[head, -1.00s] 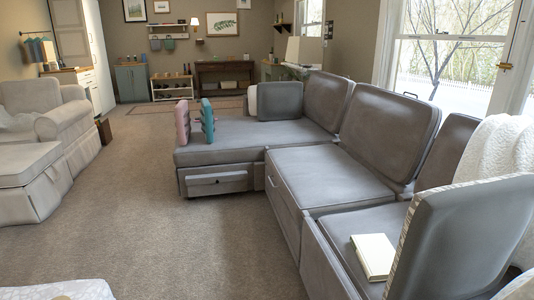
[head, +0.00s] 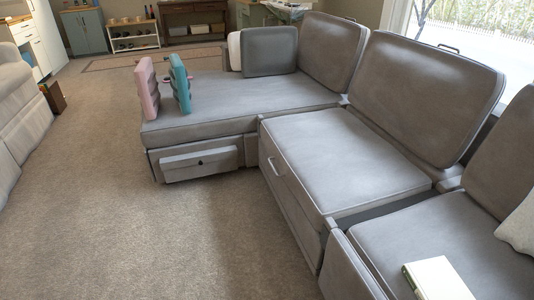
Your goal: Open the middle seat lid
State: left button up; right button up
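The middle seat lid (head: 345,160) is a flat grey cushioned top in the centre of the sectional sofa. It lies closed on its base. A light pull handle (head: 275,167) shows on the base's left front face, below the lid's edge. The middle back cushion (head: 430,90) leans upright behind the lid, with a small dark handle on its top edge. Nothing lies on the middle lid. Neither of my grippers is in the head view.
The chaise (head: 235,105) at the far end holds pink (head: 148,88) and teal (head: 180,84) upright objects and a grey pillow (head: 270,52). A pale book (head: 438,280) lies on the near seat (head: 400,240). Open carpet (head: 190,235) lies left of the sofa.

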aim_at(335, 166)
jog(key=i+j, duration=0.25)
jog(key=i, duration=0.2)
jog(key=i+j, duration=0.2)
jog(key=i, duration=0.25)
jog(key=i+j+z, duration=0.1)
jog(key=i+j, duration=0.15)
jog(key=i, duration=0.25)
jog(key=i+j+z, duration=0.25)
jog(key=i+j, duration=0.15)
jog(key=i+j+z, duration=0.2)
jog(key=i+j, duration=0.15)
jog(key=j, duration=0.2)
jog(key=j+z, duration=0.7)
jog(key=k+j+z, duration=0.15)
jog(key=z, duration=0.2)
